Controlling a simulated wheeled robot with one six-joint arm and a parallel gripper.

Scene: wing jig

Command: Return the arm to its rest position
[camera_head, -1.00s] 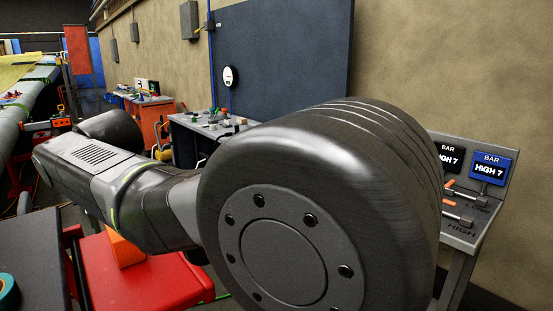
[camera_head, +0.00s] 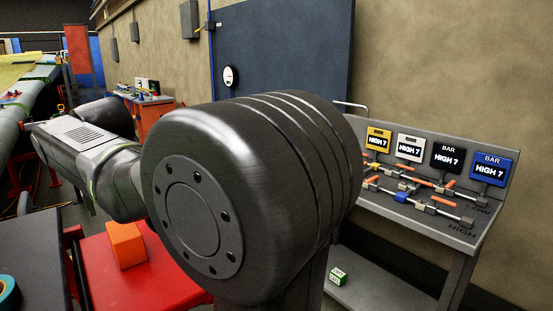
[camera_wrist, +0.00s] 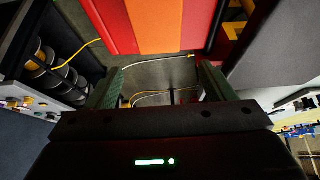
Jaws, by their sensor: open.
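My arm fills the middle of the head view, with a large dark round joint in front and a link reaching back to the left. My gripper is out of sight in the head view. In the wrist view my gripper (camera_wrist: 158,92) shows two green-padded fingers set wide apart. It is open, with nothing between the fingers; grey floor and a light cable show beyond them.
A bench (camera_head: 425,222) at the right carries several "HIGH 7" displays and orange-handled levers. A green-and-white box (camera_head: 338,276) lies on its lower shelf. An orange block (camera_head: 126,245) sits on a red surface (camera_head: 165,272) at lower left. A dark blue panel (camera_head: 290,50) stands behind.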

